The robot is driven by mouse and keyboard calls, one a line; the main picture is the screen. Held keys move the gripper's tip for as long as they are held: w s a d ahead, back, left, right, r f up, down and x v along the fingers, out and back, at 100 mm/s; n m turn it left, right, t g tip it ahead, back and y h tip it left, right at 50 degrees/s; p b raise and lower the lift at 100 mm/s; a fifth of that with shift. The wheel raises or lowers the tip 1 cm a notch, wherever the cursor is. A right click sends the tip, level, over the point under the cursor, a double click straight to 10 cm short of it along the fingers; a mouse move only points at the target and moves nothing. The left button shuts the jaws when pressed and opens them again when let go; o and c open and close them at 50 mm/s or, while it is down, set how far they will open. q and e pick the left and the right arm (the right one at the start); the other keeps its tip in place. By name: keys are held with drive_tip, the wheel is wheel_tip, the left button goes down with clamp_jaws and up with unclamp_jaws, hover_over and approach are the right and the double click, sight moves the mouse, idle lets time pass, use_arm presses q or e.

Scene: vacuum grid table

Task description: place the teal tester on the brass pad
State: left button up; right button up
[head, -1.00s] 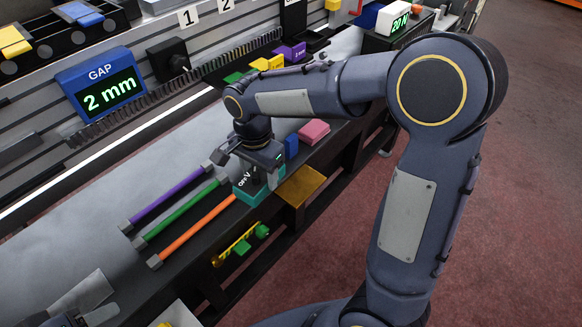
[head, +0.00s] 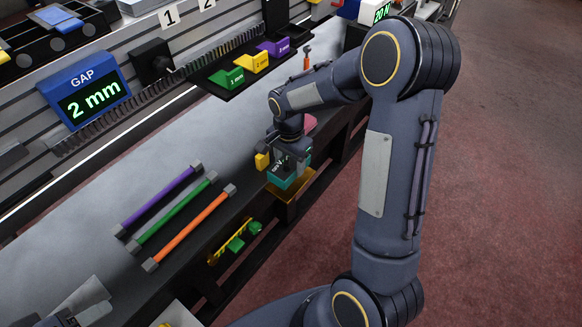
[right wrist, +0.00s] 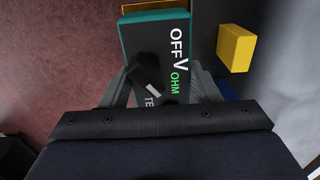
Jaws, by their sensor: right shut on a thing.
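The teal tester (head: 284,180) is a box with a dark face; the right wrist view shows its face lettered OFF, V and OHM (right wrist: 181,22). My right gripper (head: 290,160) is shut on it, with a finger on either side. The brass pad (head: 297,203) is at the table's front edge, under and beside the tester, which covers much of it. A strip of it shows past the tester's far end in the right wrist view (right wrist: 152,5). I cannot tell whether tester and pad touch. My left gripper (head: 97,303) is at the bottom left, partly cut off; its opening is unclear.
A yellow block (head: 262,160) stands close left of the tester, and a pink block (head: 309,123) behind my wrist. Purple, green and orange rods (head: 190,228) lie to the left. A dark tray (head: 245,78) with coloured gauges and a GAP display (head: 86,92) are behind.

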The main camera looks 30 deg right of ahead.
sight(291, 170)
drive_tip(key=shift+d+f, duration=0.15)
drive_tip(key=shift+f, duration=0.8)
drive_tip(key=shift+d+f, duration=0.15)
drive_tip(key=shift+f, duration=0.75)
drive_tip(key=shift+f, duration=0.25)
drive_tip(key=o, duration=1.2)
drive_tip(key=shift+r, duration=0.1)
